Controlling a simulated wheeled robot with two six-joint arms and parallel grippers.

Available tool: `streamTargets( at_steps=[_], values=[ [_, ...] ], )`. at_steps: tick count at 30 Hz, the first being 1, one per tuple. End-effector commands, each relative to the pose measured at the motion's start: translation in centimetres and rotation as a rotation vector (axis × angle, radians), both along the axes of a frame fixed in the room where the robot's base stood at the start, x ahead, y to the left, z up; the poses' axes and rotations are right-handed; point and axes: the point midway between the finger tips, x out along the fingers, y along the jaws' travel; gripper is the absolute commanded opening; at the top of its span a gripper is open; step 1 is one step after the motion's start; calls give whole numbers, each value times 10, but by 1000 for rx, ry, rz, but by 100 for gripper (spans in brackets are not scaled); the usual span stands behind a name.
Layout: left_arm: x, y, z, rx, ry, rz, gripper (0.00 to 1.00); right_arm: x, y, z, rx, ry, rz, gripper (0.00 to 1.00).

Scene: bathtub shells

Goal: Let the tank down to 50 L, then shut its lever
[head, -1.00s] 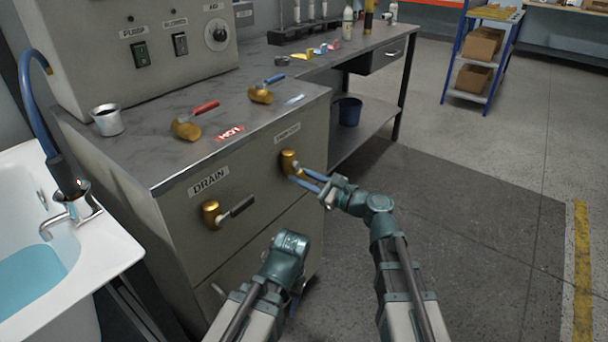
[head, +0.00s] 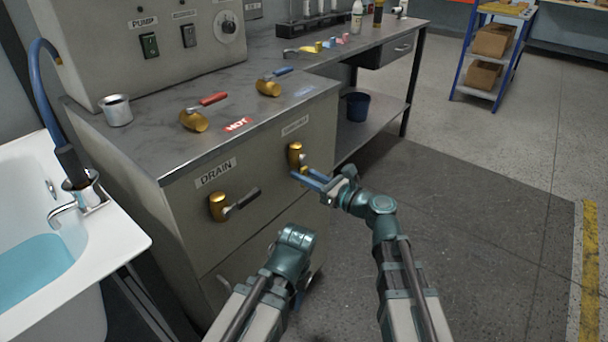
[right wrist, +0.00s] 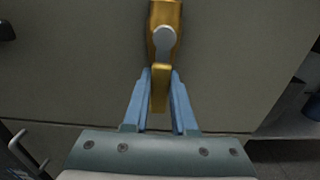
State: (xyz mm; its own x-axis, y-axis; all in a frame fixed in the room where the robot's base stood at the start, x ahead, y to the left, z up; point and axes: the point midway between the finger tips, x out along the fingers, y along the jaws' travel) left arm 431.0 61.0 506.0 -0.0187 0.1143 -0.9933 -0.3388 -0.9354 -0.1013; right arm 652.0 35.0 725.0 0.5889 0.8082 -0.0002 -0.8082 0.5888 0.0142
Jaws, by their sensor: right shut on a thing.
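A brass valve (head: 296,152) with a lever sits on the cabinet front, under a small label too blurred to read. My right gripper (head: 301,176) is shut on this lever. In the right wrist view the brass lever (right wrist: 160,88) hangs down from the valve, between the two blue fingers (right wrist: 160,100). A second brass valve (head: 218,207) with a dark handle sits to the left, under the DRAIN label (head: 216,172). My left gripper (head: 301,288) is low in front of the cabinet, its fingers mostly hidden by its arm. No litre reading is legible.
A white tub (head: 110,245) with blue water stands at left. On the counter (head: 155,150) are a metal cup (head: 117,110), a red-handled valve (head: 196,120) and a blue-handled valve (head: 268,87). A dial (head: 228,27) is on the panel.

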Motion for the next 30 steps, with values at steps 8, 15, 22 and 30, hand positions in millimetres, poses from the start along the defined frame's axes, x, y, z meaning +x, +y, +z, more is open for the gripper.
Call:
streamTargets(
  at_steps=[8, 15, 22, 30],
  values=[
    [0, 0, 0, 0, 0, 0, 50, -1, 1, 0, 2, 3, 3, 0],
    [0, 0, 0, 0, 0, 0, 50, -1, 1, 0, 1, 2, 2, 55],
    [0, 0, 0, 0, 0, 0, 50, -1, 0, 0, 1, 1, 2, 55],
    [0, 0, 0, 0, 0, 0, 50, -9, -2, 0, 1, 1, 2, 55]
  ],
)
